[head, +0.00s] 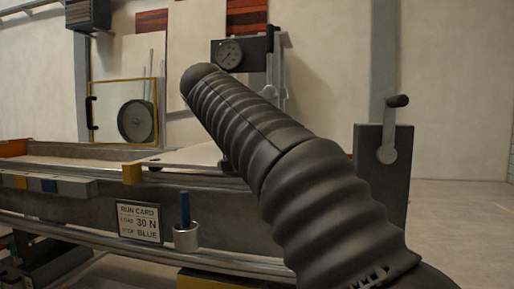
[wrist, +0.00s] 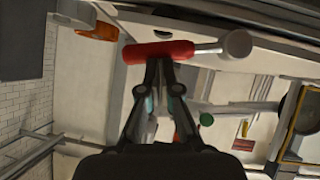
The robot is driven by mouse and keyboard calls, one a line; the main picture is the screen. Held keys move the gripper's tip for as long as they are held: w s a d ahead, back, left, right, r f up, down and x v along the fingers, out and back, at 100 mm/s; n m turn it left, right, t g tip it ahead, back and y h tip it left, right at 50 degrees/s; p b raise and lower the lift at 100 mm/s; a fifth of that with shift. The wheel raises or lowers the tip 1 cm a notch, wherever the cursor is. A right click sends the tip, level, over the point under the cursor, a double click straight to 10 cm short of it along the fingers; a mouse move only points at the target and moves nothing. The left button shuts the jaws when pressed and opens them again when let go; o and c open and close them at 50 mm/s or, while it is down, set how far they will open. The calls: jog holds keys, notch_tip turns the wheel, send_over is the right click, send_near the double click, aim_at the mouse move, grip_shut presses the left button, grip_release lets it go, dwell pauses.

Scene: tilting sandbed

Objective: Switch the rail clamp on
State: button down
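A lever with a red grip (wrist: 157,51), a silver rod and a round grey end (wrist: 237,43) lies across the upper middle of the wrist view. I cannot tell for sure whether it belongs to the rail clamp. My gripper (wrist: 159,63) has its two fingers close together, with the tips at the red grip's lower edge. The grip runs across the tips, not between them; whether they touch it is unclear. In the head view my dark ribbed arm hides the gripper and the red lever.
A grey post with a black-knobbed crank (head: 390,140) stands right of my arm. A run card (head: 139,221) and a blue peg (head: 185,209) in a pale cup are on the bed's front. A dial gauge (head: 229,54) hangs behind. Open floor (head: 465,220) lies at the right.

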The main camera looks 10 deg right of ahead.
dwell(0.4)
jog(key=w+r+p+v, duration=0.1)
jog(key=p+v, duration=0.4)
jog(key=v, duration=0.7)
jog(key=shift+a+r, duration=0.3)
jog(key=shift+r, duration=0.45)
